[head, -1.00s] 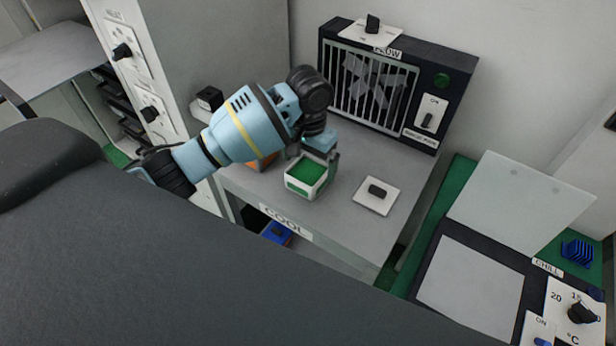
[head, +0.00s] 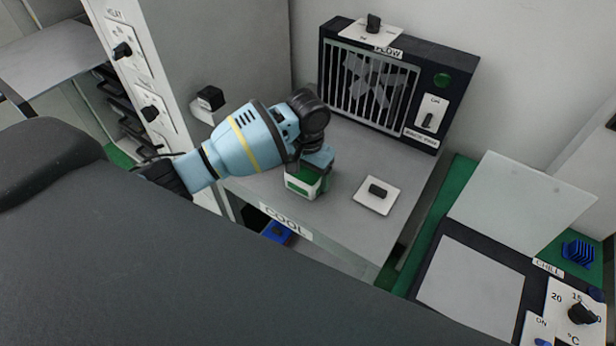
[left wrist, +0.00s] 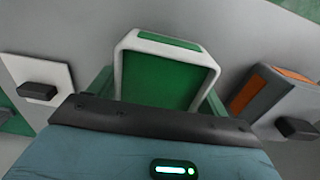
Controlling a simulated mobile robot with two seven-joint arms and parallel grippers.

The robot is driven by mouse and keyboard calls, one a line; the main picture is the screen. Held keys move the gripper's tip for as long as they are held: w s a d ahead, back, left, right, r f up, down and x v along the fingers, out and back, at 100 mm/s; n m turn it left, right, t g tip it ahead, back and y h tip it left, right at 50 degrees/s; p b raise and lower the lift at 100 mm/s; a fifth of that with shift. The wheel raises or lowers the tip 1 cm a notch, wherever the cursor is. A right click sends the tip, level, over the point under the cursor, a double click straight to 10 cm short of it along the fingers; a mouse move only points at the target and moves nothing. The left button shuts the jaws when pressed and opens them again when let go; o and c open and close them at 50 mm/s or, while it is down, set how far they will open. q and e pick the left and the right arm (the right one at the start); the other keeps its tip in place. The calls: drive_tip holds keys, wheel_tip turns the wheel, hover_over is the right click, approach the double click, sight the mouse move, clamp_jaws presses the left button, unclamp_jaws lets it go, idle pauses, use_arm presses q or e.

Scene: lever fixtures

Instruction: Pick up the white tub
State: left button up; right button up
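The white tub (head: 300,188), with a green top and a green side panel, stands on the grey shelf marked COOL, partly hidden by my left gripper. In the left wrist view the tub (left wrist: 165,75) is straight ahead, between the two fingers. My left gripper (head: 313,175) is down at the tub from above, with one finger on either side of it. The fingers look apart, close beside the tub's walls; a firm grip does not show. My right gripper is in neither view.
A white plate with a black knob (head: 377,193) lies right of the tub. A dark fan grille (head: 370,85) stands behind. An orange-topped grey box (left wrist: 262,95) is close beside the tub.

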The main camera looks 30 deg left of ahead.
sight(308, 174)
use_arm(q)
drive_tip(key=c, duration=0.5)
drive_tip(key=shift+r, duration=0.15)
drive_tip(key=shift+r, duration=0.6)
wheel_tip(308, 174, up, 2)
drive_tip(key=shift+r, duration=0.2)
drive_tip(key=s+d+r, duration=0.1)
drive_tip(key=s+d, duration=0.8)
drive_tip(key=s, duration=0.3)
drive_tip(key=shift+s+d, duration=0.35)
drive_tip(key=shift+d, duration=0.05)
